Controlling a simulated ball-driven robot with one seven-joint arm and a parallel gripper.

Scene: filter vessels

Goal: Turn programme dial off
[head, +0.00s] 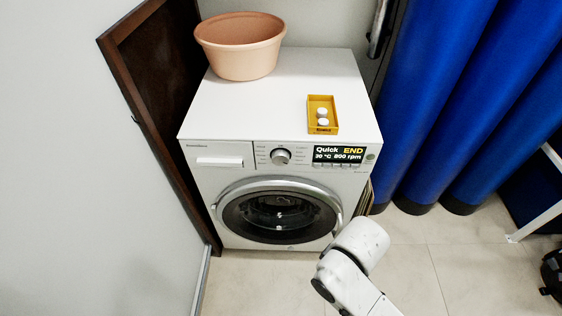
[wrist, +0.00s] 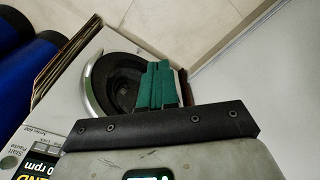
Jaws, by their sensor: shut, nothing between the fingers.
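The programme dial (head: 281,156) is a round silver knob on the front panel of the white washing machine (head: 220,180). Small labels surround it; I cannot read which one it points to. The display (head: 340,155) to its right reads "Quick END" and "800 rpm"; part of it shows in the wrist view (wrist: 45,160). My gripper (wrist: 157,68), with green fingers, is shut and empty. In the wrist view it appears in front of the machine, over the door's edge. The dial is not visible there. The head view shows my white arm at lower right, but not the fingers.
The round door (head: 280,216) is closed. A peach tub (head: 240,60) and a yellow tray (head: 313,103) with white tablets stand on top. A brown wooden panel (head: 150,90) is at left, blue curtains (head: 450,100) at right. The tiled floor in front is clear.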

